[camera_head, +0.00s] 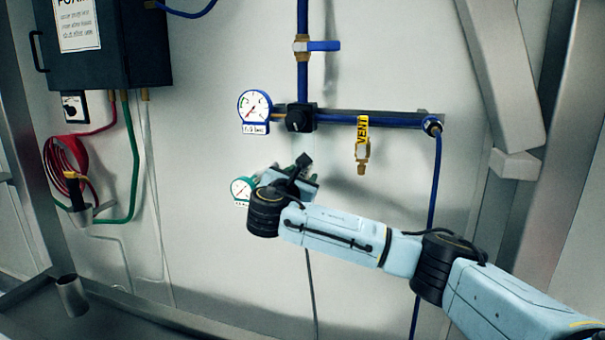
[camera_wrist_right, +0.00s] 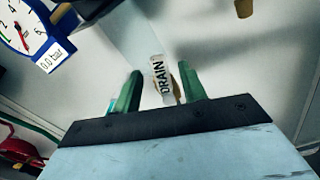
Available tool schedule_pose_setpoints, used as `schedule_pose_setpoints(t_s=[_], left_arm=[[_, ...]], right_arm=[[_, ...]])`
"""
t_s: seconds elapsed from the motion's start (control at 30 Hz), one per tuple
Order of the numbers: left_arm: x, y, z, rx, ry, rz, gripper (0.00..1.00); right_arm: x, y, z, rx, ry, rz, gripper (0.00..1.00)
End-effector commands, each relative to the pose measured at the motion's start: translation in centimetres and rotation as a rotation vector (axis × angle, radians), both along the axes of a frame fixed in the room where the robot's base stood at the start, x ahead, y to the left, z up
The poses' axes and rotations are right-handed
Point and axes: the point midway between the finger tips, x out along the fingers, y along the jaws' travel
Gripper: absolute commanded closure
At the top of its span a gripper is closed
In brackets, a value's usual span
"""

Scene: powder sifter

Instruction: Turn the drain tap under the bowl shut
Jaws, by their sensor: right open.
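The drain tap shows in the right wrist view as a white tag marked DRAIN (camera_wrist_right: 158,78) with a bit of brass (camera_wrist_right: 178,84) behind it. My right gripper (camera_wrist_right: 160,88) is open, with one green finger on each side of the tag. I cannot tell whether either finger touches the tap. A pale, see-through bowl shape (camera_wrist_right: 133,32) is above the tag. In the head view my right gripper (camera_head: 308,178) is below the black regulator knob (camera_head: 300,117), and its wrist hides the tap. My left gripper is out of view.
A blue-rimmed gauge (camera_head: 254,106) is left of the regulator, and a green-rimmed gauge (camera_head: 241,189) is close left of my wrist. A brass VENT valve (camera_head: 363,150) hangs from the blue pipe at right.

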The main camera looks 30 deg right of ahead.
Motion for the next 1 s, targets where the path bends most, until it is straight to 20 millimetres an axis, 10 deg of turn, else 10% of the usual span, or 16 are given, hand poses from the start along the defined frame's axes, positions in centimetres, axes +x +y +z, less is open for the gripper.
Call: schedule_pose_setpoints(t_s=[0.47, 0.77, 1.0], left_arm=[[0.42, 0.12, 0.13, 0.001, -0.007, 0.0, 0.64], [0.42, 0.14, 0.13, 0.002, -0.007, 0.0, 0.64], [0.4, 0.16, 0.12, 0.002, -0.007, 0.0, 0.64]], right_arm=[[0.89, -1.07, 0.01, 0.0, 0.0, 0.0, 0.59], [0.88, -1.05, 0.0, 0.0, 0.0, 0.0, 0.99], [0.87, -1.05, -0.02, 0.001, 0.001, 0.0, 1.0]])
